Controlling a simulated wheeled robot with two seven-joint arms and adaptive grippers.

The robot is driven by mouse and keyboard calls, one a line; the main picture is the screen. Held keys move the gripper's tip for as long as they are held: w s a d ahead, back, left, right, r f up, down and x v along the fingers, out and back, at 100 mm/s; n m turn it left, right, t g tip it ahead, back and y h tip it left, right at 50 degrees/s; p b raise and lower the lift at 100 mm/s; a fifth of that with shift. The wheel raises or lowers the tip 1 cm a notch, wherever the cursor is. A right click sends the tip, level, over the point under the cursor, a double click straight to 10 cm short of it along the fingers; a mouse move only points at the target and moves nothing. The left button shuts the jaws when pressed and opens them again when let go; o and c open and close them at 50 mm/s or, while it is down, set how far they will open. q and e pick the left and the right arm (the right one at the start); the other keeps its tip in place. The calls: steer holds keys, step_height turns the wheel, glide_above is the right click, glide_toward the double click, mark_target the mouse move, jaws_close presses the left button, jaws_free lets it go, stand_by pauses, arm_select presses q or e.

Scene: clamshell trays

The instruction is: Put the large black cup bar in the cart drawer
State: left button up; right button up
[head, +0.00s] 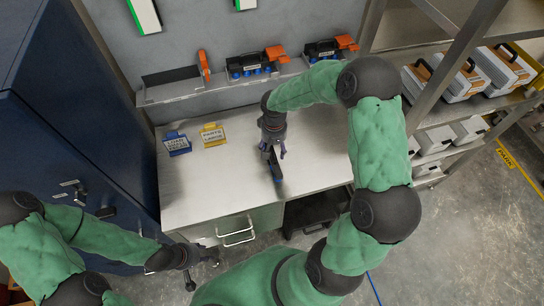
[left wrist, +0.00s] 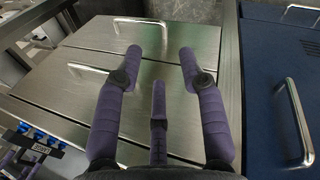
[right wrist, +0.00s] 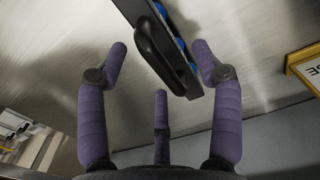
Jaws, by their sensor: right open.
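The large black cup bar (head: 276,168) lies on the steel worktop (head: 320,160) under my right gripper. In the right wrist view the bar (right wrist: 168,45) shows its black handle and a row of blue cups. My right gripper (head: 272,148) is open, with its fingers on either side of the bar's handle end; I cannot tell whether they touch it. My left gripper (head: 203,264) is open and empty in front of the cart. The cart drawers (head: 232,226) have bar handles. In the left wrist view the drawer fronts (left wrist: 75,95) look shut.
A blue label stand (head: 177,144) and a yellow one (head: 212,135) stand on the worktop's left. A wall shelf (head: 175,93) holds tools with orange handles. A blue cabinet (head: 75,150) borders the left. A rack with white cases (head: 500,70) stands right. The worktop's middle is mostly clear.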

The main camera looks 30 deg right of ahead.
step_height(320, 180, down, 5)
steer(key=shift+f+b, duration=0.1)
steer(key=shift+b, duration=0.3)
jaws_close()
